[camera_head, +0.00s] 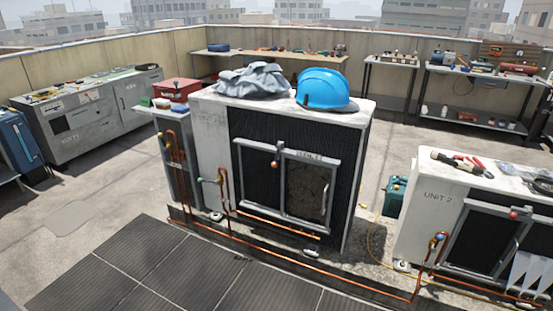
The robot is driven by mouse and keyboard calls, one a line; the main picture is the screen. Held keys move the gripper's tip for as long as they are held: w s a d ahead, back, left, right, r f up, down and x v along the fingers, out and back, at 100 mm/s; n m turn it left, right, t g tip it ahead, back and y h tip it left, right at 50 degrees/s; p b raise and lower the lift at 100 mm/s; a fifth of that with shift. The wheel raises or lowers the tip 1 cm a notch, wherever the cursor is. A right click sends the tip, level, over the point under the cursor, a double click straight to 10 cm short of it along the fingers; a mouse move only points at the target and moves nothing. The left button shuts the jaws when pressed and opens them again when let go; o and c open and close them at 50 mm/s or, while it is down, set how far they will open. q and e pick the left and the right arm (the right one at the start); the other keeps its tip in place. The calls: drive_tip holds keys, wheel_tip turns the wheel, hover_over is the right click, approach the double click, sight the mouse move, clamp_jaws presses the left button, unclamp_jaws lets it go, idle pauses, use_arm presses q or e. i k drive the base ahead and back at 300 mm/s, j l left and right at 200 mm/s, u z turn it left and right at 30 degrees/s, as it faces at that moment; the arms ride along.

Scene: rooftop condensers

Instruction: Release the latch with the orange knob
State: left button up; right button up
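The middle condenser unit (212,130) has a grey-framed front panel. A small latch (279,147) sits on the frame's upper bar, with a small orange-brown knob (275,163) below it. The latch looks hung downward, but it is too small to tell its exact state. The unit marked UNIT 2 (424,215) at the right has a similar frame with a small red-orange knob (514,214) on its upper bar. Neither of my grippers shows in the head view.
A blue hard hat (325,88) and grey cloth (252,80) lie on the middle unit. Copper pipes (320,269) run low before both units. Dark floor mats (140,272) lie in front. A yellow hose (372,240) and teal case (396,196) are between the units.

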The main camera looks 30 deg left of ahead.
sight(274, 164)
drive_tip(key=i, duration=0.75)
drive_tip(key=i+l+u, duration=0.15)
drive_tip(key=i, duration=0.6)
